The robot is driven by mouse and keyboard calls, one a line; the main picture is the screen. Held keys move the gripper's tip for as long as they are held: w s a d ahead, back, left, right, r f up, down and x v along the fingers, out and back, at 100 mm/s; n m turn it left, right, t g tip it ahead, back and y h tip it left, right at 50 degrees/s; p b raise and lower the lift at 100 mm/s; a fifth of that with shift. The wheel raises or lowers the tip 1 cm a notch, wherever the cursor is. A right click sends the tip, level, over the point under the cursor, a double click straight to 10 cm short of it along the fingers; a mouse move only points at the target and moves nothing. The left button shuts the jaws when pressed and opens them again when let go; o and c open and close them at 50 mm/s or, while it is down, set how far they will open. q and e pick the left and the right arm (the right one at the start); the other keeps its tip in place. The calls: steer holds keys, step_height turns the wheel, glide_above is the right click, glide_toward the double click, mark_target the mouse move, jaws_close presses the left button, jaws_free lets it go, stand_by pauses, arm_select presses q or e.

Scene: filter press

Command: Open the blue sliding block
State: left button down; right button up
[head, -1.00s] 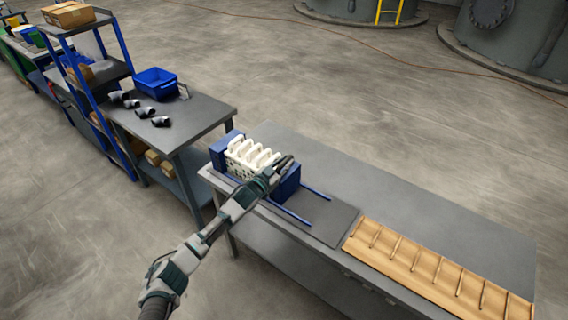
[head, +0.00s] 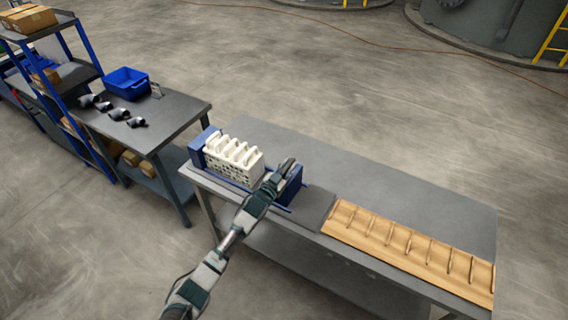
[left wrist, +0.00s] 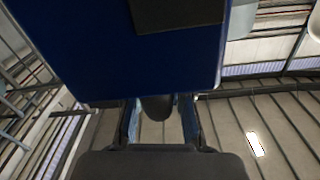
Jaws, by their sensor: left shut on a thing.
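The blue sliding block (head: 292,187) stands on the rails at the right end of the small press on the grey table. A row of white plates (head: 233,157) stands left of it, with a gap between. A blue end block (head: 203,146) is at the far left of the plates. My left gripper (head: 284,166) is shut at the sliding block's upper part; the exact grip is hidden. In the left wrist view, the block's blue face (left wrist: 110,55) with a dark panel fills the top, close to my fingers (left wrist: 158,108). My right gripper is out of view.
The grey table (head: 400,195) carries a wooden rack (head: 405,248) with several bars at right. The dark plate (head: 305,205) beyond the sliding block is clear. At left, another table holds a blue bin (head: 127,82) and several dark fittings (head: 118,114), beside a blue shelf.

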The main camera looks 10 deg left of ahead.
arm_select(q)
steer(key=shift+a+f, duration=0.1)
steer(key=shift+f, duration=0.4)
steer(key=c, duration=1.1)
jaws_free()
steer(key=shift+o, duration=0.2)
steer(key=shift+a+r, duration=0.15)
steer(key=shift+r, duration=0.05)
steer(key=v, duration=1.2)
